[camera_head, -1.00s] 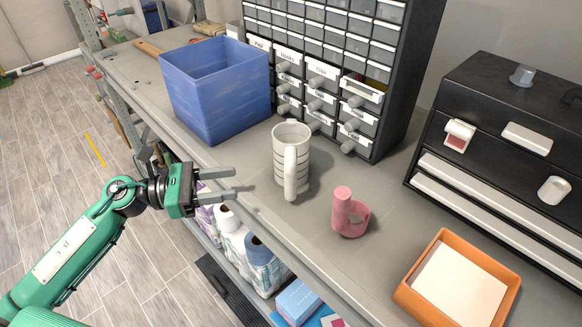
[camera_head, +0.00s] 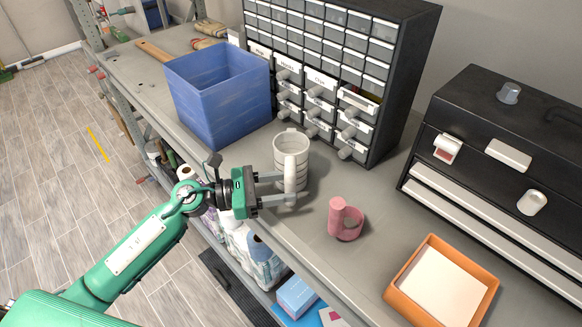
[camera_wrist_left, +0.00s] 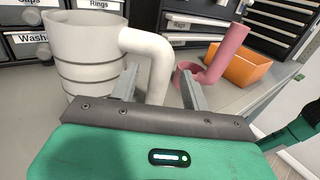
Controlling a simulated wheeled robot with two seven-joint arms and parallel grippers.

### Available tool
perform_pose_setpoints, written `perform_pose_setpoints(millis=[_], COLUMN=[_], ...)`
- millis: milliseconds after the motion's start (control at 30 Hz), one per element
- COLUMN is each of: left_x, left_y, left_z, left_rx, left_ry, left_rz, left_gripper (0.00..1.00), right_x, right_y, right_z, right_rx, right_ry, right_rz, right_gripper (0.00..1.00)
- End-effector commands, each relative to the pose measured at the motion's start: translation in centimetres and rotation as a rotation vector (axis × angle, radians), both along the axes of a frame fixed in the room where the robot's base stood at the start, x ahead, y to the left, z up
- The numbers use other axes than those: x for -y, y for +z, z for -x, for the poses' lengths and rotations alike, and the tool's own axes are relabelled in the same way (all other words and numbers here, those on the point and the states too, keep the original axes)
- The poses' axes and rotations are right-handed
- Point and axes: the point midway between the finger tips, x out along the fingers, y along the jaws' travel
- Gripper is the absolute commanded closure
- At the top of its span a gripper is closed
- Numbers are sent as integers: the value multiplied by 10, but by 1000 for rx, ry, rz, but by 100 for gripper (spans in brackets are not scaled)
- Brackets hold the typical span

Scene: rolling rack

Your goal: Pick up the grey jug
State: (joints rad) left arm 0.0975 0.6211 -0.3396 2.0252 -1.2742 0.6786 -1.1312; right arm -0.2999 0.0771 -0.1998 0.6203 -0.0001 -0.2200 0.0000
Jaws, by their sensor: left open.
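The grey jug (camera_head: 291,150) stands upright on the shelf, in front of the drawer cabinet, with dark rings around its body and its thick handle facing the shelf's front edge. It also shows in the left wrist view (camera_wrist_left: 85,60), with the handle (camera_wrist_left: 152,62) on its right. My left gripper (camera_head: 289,188) is open at the jug's handle. In the left wrist view the handle stands between the two fingers (camera_wrist_left: 160,88), with gaps visible beside it. My right gripper is not in view.
A pink holder (camera_head: 345,220) stands just right of the jug. A blue bin (camera_head: 218,95) is to the left and the drawer cabinet (camera_head: 335,75) behind. An orange tray (camera_head: 440,280) and a black toolbox (camera_head: 505,150) are at the right. Bottles sit on the lower shelf.

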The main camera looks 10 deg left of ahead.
Motion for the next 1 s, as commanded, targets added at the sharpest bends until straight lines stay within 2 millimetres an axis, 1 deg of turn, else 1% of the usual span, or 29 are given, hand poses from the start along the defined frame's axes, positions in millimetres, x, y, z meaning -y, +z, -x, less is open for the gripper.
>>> perform_pose_setpoints(millis=[33,167,433,467,500,667,700,1000], left_x=[7,18,20,20,20,20,20,20], left_y=[5,2,-1,-1,0,0,0,1], left_z=[-3,-8,-9,-9,-9,-9,-9,-9], left_rx=[0,-1,0,0,0,0,0,1], left_ry=[1,1,1,1,1,1,1,1], left_rz=[2,1,-1,-1,-1,0,0,1], left_gripper=[53,53,53,57,65,96,100,100], right_x=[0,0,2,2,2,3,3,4], right_y=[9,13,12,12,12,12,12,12], right_z=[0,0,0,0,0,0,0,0], right_rx=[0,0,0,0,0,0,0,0], right_ry=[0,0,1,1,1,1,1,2], right_rz=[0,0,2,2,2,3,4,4], right_gripper=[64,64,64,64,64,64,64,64])
